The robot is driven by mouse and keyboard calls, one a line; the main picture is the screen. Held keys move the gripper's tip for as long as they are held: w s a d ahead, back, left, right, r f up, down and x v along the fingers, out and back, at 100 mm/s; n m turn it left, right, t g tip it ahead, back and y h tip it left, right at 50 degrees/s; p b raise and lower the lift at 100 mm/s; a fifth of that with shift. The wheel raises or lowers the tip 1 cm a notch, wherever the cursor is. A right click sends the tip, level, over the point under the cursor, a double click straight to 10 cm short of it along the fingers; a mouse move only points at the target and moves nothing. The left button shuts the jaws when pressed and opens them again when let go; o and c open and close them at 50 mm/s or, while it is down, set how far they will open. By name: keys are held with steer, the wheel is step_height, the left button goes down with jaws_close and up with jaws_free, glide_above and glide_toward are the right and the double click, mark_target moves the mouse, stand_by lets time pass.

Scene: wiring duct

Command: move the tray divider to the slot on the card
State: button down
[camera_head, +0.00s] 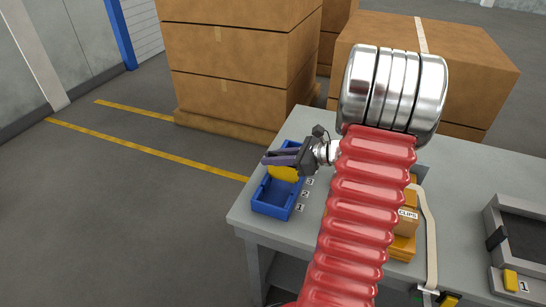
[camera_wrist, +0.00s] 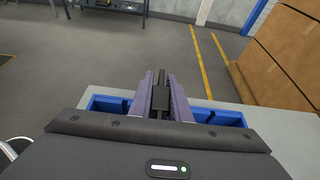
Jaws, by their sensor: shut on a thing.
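The blue tray (camera_head: 272,208) stands at the table's left end, with number labels 3, 2 and 1 (camera_head: 303,195) along its right side. My gripper (camera_head: 270,158) is over the tray's far end, shut on the yellow tray divider (camera_head: 285,173). The divider hangs below the fingers at the far part of the tray; I cannot tell whether its lower edge is seated in a slot. A small card (camera_head: 524,286) at the lower right appears to read 1.
An orange bin with a box labelled CLIPS (camera_head: 408,217) stands mid-table, partly behind my red arm. A grey frame with a dark panel (camera_head: 522,240) is at the right. Stacked cartons (camera_head: 240,60) stand beyond the table. Bare tabletop lies between tray and bin.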

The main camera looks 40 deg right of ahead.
steer(key=shift+f, duration=1.3)
steer(key=c, duration=1.6)
jaws_free()
steer(key=v, duration=1.3)
steer(key=shift+s+d, duration=0.2)
steer(key=shift+s, duration=0.15)
steer(key=shift+w+a, duration=0.1)
